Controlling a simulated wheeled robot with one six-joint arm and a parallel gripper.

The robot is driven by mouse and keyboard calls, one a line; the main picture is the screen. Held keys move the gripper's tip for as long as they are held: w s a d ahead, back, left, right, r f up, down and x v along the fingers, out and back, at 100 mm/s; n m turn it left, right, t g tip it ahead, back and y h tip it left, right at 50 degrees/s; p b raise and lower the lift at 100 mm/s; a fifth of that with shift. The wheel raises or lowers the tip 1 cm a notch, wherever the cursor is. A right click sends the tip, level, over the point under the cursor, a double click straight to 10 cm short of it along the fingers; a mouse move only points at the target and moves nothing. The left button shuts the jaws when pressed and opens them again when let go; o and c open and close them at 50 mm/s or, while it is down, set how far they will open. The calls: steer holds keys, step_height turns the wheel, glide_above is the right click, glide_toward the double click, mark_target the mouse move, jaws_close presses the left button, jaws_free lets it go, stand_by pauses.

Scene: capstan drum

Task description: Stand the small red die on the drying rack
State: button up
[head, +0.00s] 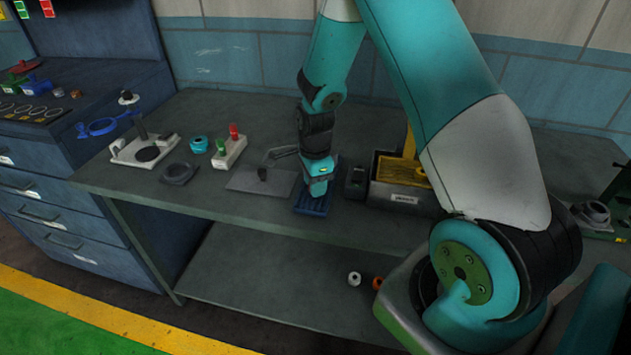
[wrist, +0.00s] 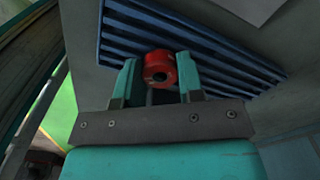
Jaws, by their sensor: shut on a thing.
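The small red die (wrist: 159,66) is a short red cylinder-like piece with a dark hole in its face. It sits between the two teal fingers of my gripper (wrist: 160,82), which are shut on it. The blue slatted drying rack (wrist: 215,58) lies right behind the die in the wrist view. In the head view the rack (head: 313,205) lies flat on the bench under my gripper (head: 317,192), and the die is hidden there by the gripper. I cannot tell whether the die touches the rack.
A grey plate (head: 258,182) with a lever lies left of the rack. A grey box with a yellow top (head: 403,180) stands close on the right. A white block with red and green pegs (head: 230,152) and a teal ring (head: 198,145) are further left. The bench front is clear.

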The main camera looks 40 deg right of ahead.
steer(key=o, duration=1)
steer(key=shift+f, duration=0.1)
step_height(320, 180, up, 12)
steer(key=b, duration=0.1)
steer(key=s+a+r+n, duration=0.2)
steer(key=a+r+n, duration=0.2)
steer(key=a+n, duration=0.15)
steer(key=s+a+r+n+y, duration=0.1)
steer(key=s+a+r+n, duration=0.1)
steer(key=s+a+n, duration=0.3)
steer(key=s+a+r+n+y, duration=0.1)
steer(key=s+a+r+n, duration=0.2)
steer(key=s+a+n, duration=0.3)
steer(key=s+a+r+n+y, duration=0.2)
steer(key=s+a+n, duration=0.3)
steer(key=s+n, duration=0.4)
steer(key=shift+a+r+n, duration=0.1)
steer(key=shift+a+n, duration=0.1)
steer(key=shift+n, duration=0.65)
steer(key=shift+a+r+n, duration=0.1)
steer(key=shift+a+n, duration=0.1)
steer(key=shift+n, duration=0.6)
